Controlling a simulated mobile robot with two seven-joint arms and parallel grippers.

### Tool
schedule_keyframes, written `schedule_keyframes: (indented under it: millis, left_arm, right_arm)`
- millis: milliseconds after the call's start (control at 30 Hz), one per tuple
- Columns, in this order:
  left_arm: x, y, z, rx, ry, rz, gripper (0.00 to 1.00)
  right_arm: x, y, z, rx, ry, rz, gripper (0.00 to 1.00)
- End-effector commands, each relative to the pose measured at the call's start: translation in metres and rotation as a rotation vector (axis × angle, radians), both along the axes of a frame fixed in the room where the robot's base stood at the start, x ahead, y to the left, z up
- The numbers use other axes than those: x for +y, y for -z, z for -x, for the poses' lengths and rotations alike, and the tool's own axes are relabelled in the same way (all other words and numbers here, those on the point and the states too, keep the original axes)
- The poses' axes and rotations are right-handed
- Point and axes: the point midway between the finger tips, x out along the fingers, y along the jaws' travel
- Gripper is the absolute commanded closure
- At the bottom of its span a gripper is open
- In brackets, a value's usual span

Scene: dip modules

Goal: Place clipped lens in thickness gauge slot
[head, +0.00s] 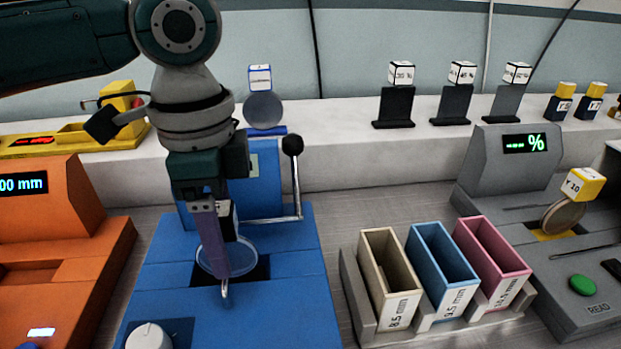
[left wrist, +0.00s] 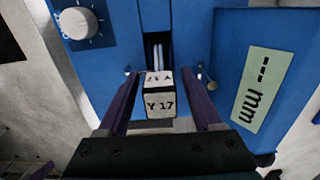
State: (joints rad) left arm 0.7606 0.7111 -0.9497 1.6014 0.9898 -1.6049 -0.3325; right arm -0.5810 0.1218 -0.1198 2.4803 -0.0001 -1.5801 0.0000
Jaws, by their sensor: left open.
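The clipped lens (head: 243,257) is a clear round disc. It stands at the dark slot opening of the blue gauge (head: 285,285), partly hidden by my gripper. Its white clip cube, marked Y 17 (left wrist: 160,104), is between my left fingers in the left wrist view. My left gripper (head: 224,285) points down over the slot. Its purple fingers are open, one on each side of the clip. The slot (left wrist: 157,45) shows just beyond the clip. I cannot tell how deep the lens sits. My right gripper is not in view.
The blue gauge has a ball-topped lever (head: 292,146), a white knob (head: 150,337) and an mm display (left wrist: 262,88). An orange machine (head: 70,235) stands left. Bins (head: 397,307) and a grey machine (head: 487,165) stand right. Clipped dark lenses (head: 395,107) line the back ledge.

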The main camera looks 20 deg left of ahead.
Motion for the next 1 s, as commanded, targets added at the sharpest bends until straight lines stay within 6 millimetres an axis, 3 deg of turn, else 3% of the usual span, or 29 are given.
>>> schedule_keyframes:
  millis: [200,400,600,1000]
  left_arm:
    - [0.0,-0.054,-0.001,-0.005,0.001,0.0,0.33]
    - [0.0,-0.087,-0.001,-0.002,-0.001,0.0,0.33]
    - [0.0,-0.099,0.0,0.0,0.0,0.0,0.33]
    - [0.0,-0.099,0.0,0.0,0.0,0.0,0.33]
  right_arm:
    - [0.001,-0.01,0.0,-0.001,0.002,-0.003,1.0]
    - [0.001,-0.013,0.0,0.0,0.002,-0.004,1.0]
    - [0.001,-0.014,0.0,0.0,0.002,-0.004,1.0]
    - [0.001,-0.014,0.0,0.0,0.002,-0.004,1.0]
